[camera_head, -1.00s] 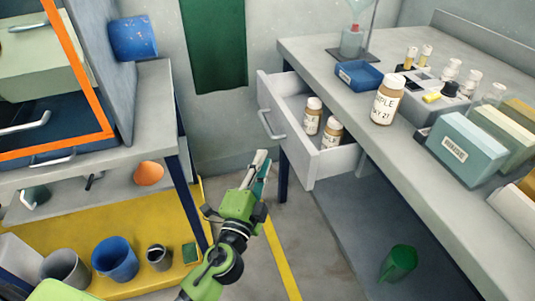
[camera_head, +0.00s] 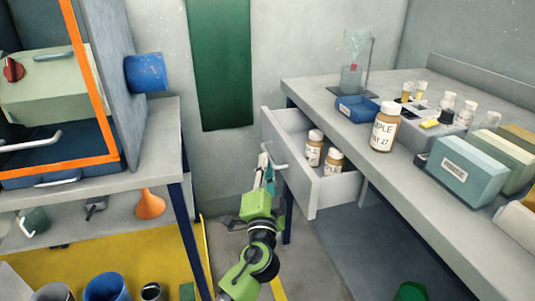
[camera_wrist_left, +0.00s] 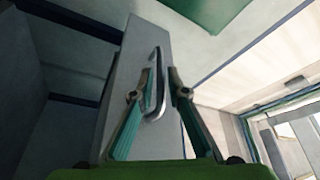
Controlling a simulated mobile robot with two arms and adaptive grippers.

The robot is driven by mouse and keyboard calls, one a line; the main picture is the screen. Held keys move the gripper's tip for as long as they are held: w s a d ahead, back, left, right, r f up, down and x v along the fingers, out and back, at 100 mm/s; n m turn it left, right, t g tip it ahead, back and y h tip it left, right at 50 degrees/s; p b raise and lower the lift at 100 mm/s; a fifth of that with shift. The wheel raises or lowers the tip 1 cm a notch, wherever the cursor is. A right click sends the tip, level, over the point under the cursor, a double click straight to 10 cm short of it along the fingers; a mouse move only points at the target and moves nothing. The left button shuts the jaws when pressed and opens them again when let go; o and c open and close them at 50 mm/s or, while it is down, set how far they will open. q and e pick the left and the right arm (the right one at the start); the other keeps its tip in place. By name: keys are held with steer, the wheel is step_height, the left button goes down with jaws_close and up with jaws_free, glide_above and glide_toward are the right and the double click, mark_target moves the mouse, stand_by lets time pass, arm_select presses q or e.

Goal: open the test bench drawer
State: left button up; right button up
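The test bench drawer (camera_head: 335,194) is pulled out from under the grey bench top, with brown, white-capped bottles (camera_head: 314,150) inside. Its metal bar handle (camera_head: 275,163) is on the front panel; it also shows in the left wrist view (camera_wrist_left: 160,90). My left gripper (camera_head: 264,160) is at the handle, in front of the drawer. In the left wrist view, the open fingers (camera_wrist_left: 160,76) stand on either side of the handle bar, the left one very close to it. I cannot tell whether either finger touches it. My right gripper is not in view.
A cabinet with an orange frame (camera_head: 95,85) stands on the left table. Bare floor lies between the two tables.

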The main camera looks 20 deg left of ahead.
arm_select(q)
steer(key=shift+x, duration=2.1)
jaws_close()
steer(key=s+a, duration=0.7)
steer(key=a, duration=0.4)
steer(key=shift+s+a+p, duration=0.2)
steer(key=shift+s+p, duration=0.2)
steer(key=shift+p, duration=0.05)
steer(key=shift+f, duration=0.1)
jaws_free()
